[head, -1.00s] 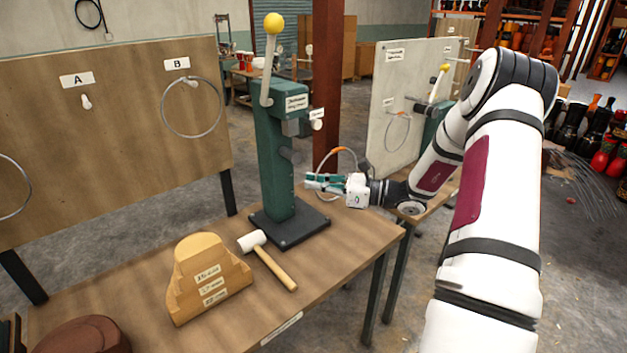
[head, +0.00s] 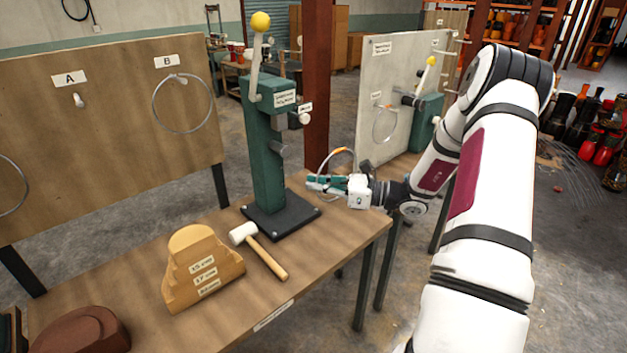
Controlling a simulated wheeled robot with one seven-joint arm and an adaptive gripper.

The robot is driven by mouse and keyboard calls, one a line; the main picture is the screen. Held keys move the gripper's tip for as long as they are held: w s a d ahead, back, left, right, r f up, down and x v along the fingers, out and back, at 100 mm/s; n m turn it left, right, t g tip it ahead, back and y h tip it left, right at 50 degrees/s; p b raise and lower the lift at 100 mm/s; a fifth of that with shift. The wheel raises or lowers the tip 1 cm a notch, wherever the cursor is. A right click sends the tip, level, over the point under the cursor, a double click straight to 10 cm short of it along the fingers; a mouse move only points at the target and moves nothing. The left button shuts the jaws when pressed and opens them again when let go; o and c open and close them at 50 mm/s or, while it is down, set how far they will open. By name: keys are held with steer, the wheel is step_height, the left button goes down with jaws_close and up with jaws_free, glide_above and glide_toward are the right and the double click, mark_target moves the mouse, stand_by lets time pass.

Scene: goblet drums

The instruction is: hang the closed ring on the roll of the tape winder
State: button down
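A thin grey ring with an orange section at its top (head: 341,150) stands upright at my gripper (head: 318,184). The teal fingers appear to be closed on its lower left side; the contact is small and partly hidden. The gripper is above the table's right end, to the right of a green post machine (head: 263,150) and apart from it. This machine has a yellow-knobbed lever, a black base and a small white roll (head: 305,119) on its right side, higher than my gripper. Its labels are too small to read, so I cannot confirm it is the tape winder.
A white-headed mallet (head: 262,252) and a stepped wooden block (head: 203,268) lie on the table (head: 140,312). A board (head: 110,130) behind has hooks A and B, with a ring (head: 182,130) on B. A second green machine (head: 426,118) and a pale board stand behind my arm.

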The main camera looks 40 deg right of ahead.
steer(key=s+d+p, duration=0.1)
steer(key=s+p, duration=0.2)
steer(key=s, duration=0.5)
steer(key=shift+s, duration=0.2)
steer(key=s+r+p, duration=0.3)
steer(key=s+r, duration=0.1)
steer(key=r, duration=0.2)
steer(key=shift+s+d, duration=0.25)
steer(key=shift+s, duration=0.15)
